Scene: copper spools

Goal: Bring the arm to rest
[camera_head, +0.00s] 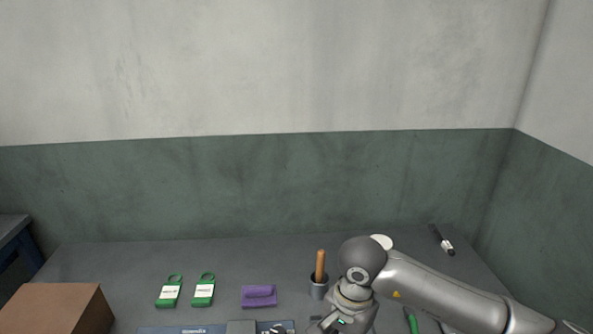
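My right arm (440,289) comes in from the right over the grey table (225,260) and bends down at a dark round joint. My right gripper (325,325) is at the bottom edge, just in front of a grey cup with a wooden handle (320,266) standing in it. The frame's edge cuts off the gripper, so its fingers cannot be made out. I see nothing clearly held in it. My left arm and gripper do not show.
Two green-and-white tags (169,293) (203,292) and a purple pouch (259,296) lie left of the cup. A brown box (58,308) stands at left, a blue item (160,330) in front. A white disc (382,241) and a black-and-white tool (441,240) lie behind my arm.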

